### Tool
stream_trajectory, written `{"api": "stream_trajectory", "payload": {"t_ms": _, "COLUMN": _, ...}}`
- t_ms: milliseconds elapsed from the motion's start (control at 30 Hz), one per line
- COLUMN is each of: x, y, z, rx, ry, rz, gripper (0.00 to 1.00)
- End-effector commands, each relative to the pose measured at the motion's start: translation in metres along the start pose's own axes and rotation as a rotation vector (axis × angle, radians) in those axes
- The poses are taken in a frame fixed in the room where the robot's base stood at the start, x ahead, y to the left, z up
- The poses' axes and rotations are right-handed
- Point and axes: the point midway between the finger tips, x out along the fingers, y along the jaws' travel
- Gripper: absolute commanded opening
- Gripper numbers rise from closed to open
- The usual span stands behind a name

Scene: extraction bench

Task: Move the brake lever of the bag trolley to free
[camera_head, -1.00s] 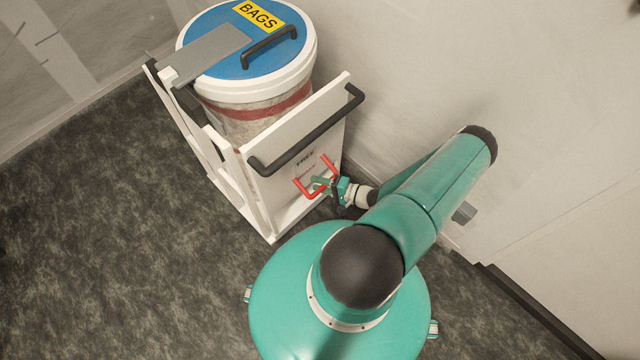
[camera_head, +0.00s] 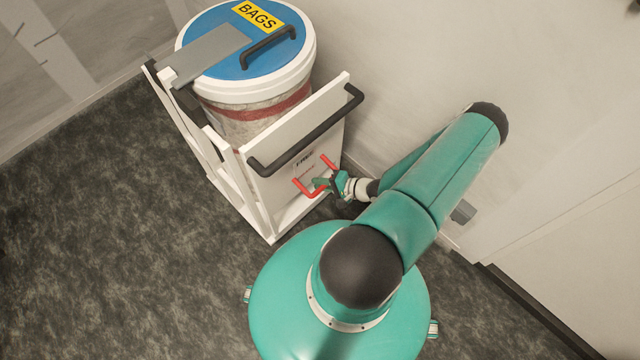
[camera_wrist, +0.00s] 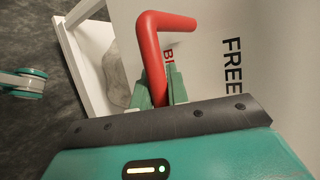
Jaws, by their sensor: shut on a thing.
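The bag trolley (camera_head: 258,205) is a white frame with an upright end panel. A red U-shaped brake lever (camera_head: 306,190) sits on that panel, below the word FREE. In the wrist view the red lever (camera_wrist: 150,55) passes between the green fingers of my gripper (camera_wrist: 160,90). My gripper (camera_head: 324,184) is shut on the lever's bar. The word FREE also shows on the panel in the wrist view (camera_wrist: 232,65). A second red word is partly hidden behind the lever.
A black push handle (camera_head: 305,135) crosses the panel above the lever. A bucket with a blue BAGS lid (camera_head: 222,55) stands in the trolley. A pale wall (camera_head: 420,70) is close on the right. Grey floor (camera_head: 90,230) is open on the left.

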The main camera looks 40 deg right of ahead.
Motion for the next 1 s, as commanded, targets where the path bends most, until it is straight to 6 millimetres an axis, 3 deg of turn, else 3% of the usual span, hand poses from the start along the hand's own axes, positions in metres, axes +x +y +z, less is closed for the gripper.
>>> {"api": "stream_trajectory", "payload": {"t_ms": 600, "x": -0.017, "y": -0.034, "z": 0.006, "rx": 0.189, "ry": 0.0, "rz": 0.477, "gripper": 0.0}}
{"api": "stream_trajectory", "payload": {"t_ms": 1000, "x": -0.019, "y": -0.043, "z": 0.006, "rx": 0.2, "ry": 0.002, "rz": 0.486, "gripper": 0.0}}
